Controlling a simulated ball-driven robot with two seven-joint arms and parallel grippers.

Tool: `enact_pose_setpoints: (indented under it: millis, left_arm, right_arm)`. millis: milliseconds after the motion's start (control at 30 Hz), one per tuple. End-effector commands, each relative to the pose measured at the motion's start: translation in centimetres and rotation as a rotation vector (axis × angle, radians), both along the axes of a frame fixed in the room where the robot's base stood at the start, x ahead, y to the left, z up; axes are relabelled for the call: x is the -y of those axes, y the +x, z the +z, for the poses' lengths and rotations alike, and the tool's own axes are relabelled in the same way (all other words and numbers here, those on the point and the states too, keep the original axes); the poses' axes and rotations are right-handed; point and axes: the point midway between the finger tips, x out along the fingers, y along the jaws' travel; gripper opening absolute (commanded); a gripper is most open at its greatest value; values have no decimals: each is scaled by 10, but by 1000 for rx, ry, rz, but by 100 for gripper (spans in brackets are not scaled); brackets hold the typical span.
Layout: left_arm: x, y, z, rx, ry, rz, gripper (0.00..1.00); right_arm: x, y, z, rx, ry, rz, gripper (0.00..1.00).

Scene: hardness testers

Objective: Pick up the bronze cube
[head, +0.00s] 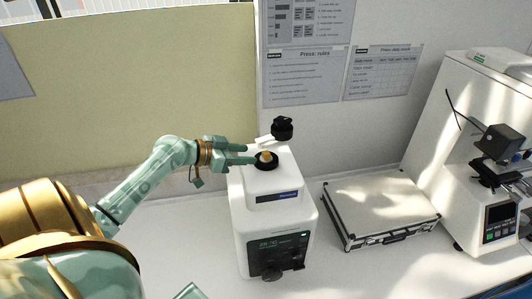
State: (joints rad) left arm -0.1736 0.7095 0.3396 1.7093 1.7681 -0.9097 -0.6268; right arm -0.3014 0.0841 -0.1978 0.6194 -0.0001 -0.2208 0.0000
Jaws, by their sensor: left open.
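The bronze cube (266,156) is a small golden-orange block on the round black plate (266,166) on top of the white hardness tester (275,206). My left gripper (253,154) comes in from the left, just above the tester's top, with its two fingers apart and pointing right. The fingertips are close to the left side of the cube. I cannot tell whether they touch it. Nothing shows held between the fingers.
A black knob-like head (282,128) rises behind the plate. A silver-edged case (378,208) lies right of the tester. A second machine with a microscope-like head (500,150) stands at the far right. The white bench (175,240) is clear left of the tester.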

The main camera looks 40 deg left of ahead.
Motion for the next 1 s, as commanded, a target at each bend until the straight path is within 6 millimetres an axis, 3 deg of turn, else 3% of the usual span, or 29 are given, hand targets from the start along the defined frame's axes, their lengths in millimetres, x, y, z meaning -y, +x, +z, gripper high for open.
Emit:
enact_pose_setpoints:
  millis: [333,633,800,1000]
  left_arm:
    - [15,41,-16,1,-4,2,44]
    - [18,46,-21,-1,0,-1,44]
    - [18,46,-21,-1,-1,-1,0]
    - [18,46,-21,-1,0,0,0]
  right_arm:
    - [-7,3,18,4,9,-1,36]
    - [-7,3,18,5,9,0,36]
    - [-7,2,18,4,9,0,36]
    - [-4,2,18,4,6,1,36]
